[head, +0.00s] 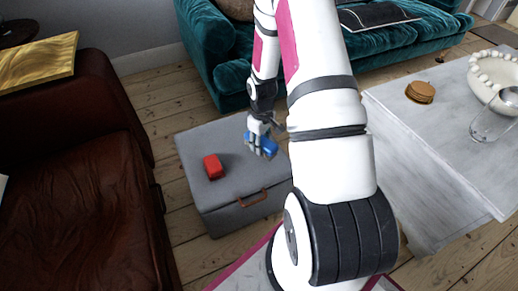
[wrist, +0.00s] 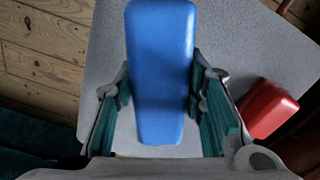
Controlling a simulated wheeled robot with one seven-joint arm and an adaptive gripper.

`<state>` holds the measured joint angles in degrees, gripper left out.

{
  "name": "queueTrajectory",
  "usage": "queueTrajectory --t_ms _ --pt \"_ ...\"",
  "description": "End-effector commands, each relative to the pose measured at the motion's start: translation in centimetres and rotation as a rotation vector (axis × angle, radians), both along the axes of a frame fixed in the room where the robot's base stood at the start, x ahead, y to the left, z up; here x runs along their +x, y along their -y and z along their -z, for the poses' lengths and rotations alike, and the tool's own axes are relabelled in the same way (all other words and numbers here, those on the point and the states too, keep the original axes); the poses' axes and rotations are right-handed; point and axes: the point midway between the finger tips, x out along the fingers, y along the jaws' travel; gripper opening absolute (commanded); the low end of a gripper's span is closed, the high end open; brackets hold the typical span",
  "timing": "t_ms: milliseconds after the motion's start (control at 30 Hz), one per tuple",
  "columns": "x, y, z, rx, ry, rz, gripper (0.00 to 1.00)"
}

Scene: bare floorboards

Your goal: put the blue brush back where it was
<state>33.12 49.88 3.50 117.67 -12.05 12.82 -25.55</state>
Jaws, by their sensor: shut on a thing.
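The blue brush (wrist: 160,65) shows as a plain blue block between my fingers in the wrist view. My gripper (wrist: 162,110) is shut on it, with one finger on each long side. In the head view the blue brush (head: 267,146) is partly covered by my gripper (head: 261,146). It is over the right part of the top of a grey box (head: 190,145) with a brown handle. I cannot tell whether the brush touches the box top.
A red block (head: 213,167) lies on the grey box, left of my gripper; it also shows in the wrist view (wrist: 268,108). A brown leather sofa (head: 75,190) stands left, a teal sofa (head: 205,45) behind. A pale table (head: 445,125) stands right.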

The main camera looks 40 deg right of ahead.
Motion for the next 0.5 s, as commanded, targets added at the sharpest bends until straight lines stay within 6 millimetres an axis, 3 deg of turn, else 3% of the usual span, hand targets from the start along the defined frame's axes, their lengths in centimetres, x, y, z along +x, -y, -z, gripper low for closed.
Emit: queueTrajectory --t_ms 133,300,500 --pt "1.5 -0.1 0.3 -0.001 0.002 0.0 0.11" --pt "1.2 -0.1 3.2 0.001 -0.001 0.0 0.11" --pt "1.2 -0.1 3.6 0.0 0.001 0.0 0.11"
